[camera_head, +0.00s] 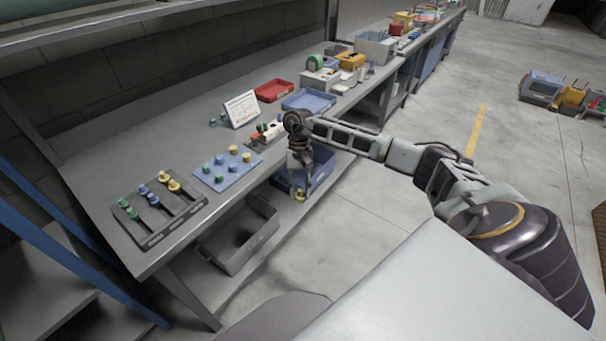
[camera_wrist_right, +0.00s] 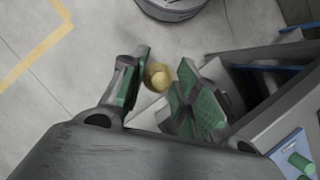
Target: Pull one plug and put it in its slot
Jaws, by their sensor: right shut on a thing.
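My right gripper (camera_head: 298,180) is shut on a yellow plug (camera_wrist_right: 159,77), which sits between the green-padded fingers in the wrist view. In the head view the gripper hangs beyond the bench's front edge, to the right of the blue board. The blue board (camera_head: 226,185) lies on the bench and carries several green, blue and yellow plugs; its corner and a green plug (camera_wrist_right: 301,162) show in the right wrist view. The dark slotted rack (camera_head: 151,229) is farther left, with green plugs (camera_head: 123,203), blue plugs (camera_head: 144,190) and yellow plugs (camera_head: 174,186) in rows. My left gripper is not in view.
A white sign (camera_head: 242,109), a red tray (camera_head: 274,91) and a blue tray (camera_head: 308,101) stand farther along the bench. A grey bin (camera_head: 238,241) is on the lower shelf. The floor to the right is mostly clear near the bench.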

